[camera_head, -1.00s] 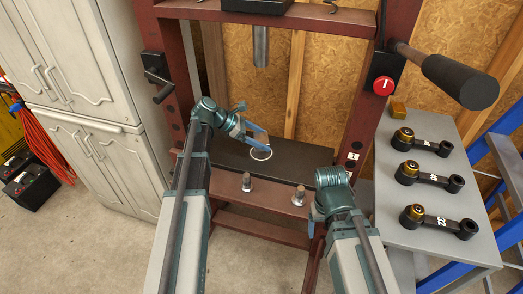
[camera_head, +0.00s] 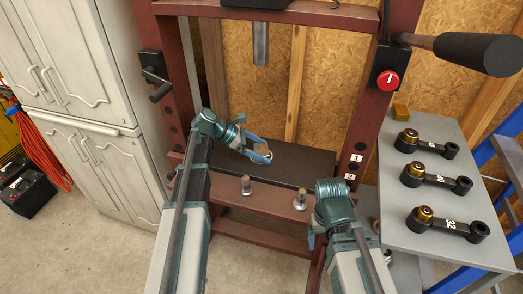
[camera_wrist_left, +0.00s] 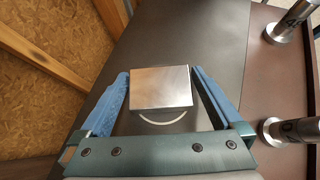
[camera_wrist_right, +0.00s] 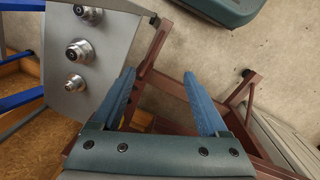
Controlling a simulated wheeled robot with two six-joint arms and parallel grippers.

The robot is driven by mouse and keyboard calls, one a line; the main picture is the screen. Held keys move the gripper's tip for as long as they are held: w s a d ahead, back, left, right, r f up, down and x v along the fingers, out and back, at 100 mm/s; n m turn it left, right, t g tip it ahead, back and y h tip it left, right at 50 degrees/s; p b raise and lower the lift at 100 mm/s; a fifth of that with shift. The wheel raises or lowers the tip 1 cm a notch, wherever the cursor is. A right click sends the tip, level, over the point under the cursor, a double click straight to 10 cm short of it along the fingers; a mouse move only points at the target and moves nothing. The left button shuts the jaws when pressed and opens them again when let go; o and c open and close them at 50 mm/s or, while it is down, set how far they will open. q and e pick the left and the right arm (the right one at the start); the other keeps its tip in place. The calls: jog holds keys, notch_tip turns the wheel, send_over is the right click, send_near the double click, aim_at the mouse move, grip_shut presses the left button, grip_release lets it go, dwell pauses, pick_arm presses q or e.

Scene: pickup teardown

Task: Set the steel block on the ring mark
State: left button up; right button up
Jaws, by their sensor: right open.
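The steel block (camera_wrist_left: 161,87) is a bright, flat-topped block between the blue fingers of my left gripper (camera_wrist_left: 160,75), whose tips meet its two sides. In the head view, my left gripper (camera_head: 260,153) holds the block over the dark press bed plate (camera_head: 300,163). The ring mark (camera_wrist_left: 163,121) shows in the left wrist view only as a pale arc beside the block; the block hides the rest. I cannot tell whether the block touches the plate. My right gripper (camera_wrist_right: 158,100) is open and empty, low in front of the press.
The press ram (camera_head: 261,45) hangs above the plate. Two steel pins (camera_head: 246,185) (camera_head: 300,198) stand along the front beam. A grey side table (camera_head: 398,225) at the right holds several black numbered links (camera_head: 437,180). Red frame posts (camera_head: 355,150) flank the bed.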

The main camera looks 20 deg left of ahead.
pick_arm(q)
jog(key=shift+r, duration=0.2)
jog(key=p+v, duration=0.6)
jog(key=v, duration=0.4)
jog(key=shift+r+p, duration=0.15)
jog(key=shift+p, duration=0.2)
jog(key=shift+s+a+r+p, duration=0.15)
jog(key=shift+a+r+p, duration=0.05)
jog(key=shift+a, duration=0.2)
jog(key=shift+s+a+r+p, duration=0.1)
jog(key=shift+a+r+p, duration=0.1)
jog(key=shift+a, duration=0.2)
jog(key=shift+w+d+f+b, duration=0.1)
jog(key=shift+d+f+b, duration=0.25)
jog(key=shift+f+b, duration=0.05)
jog(key=b+x, duration=0.6)
jog(key=x, duration=0.5)
jog(key=shift+d+f+b, duration=0.1)
jog(key=shift+d+b, duration=0.05)
jog(key=shift+b, duration=0.25)
jog(key=shift+r, duration=0.3)
